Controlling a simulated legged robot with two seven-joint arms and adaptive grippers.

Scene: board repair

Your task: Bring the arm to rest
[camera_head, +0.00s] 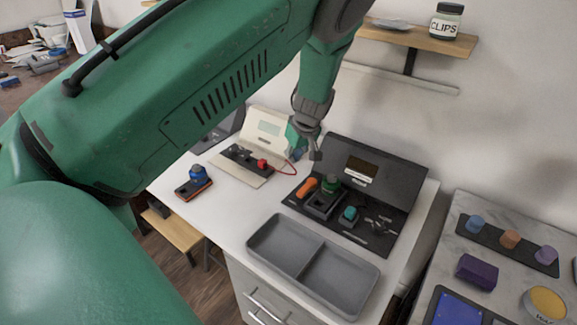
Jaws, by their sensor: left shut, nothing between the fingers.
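My left arm, large and green, comes in from the left and reaches over the white workbench (225,192). My left gripper (314,153) points down above the back of the bench, between the cream case and the black case. It is shut and empty, and appears to be above the bench top, close to the black case's lid. My right gripper does not show.
An open black case (365,172) holds an orange part (307,187) and a teal-knobbed part (348,215). A cream case (267,130), a blue-knobbed device (194,182) and a grey two-part tray (315,268) share the bench. A marble table (493,224) stands right.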

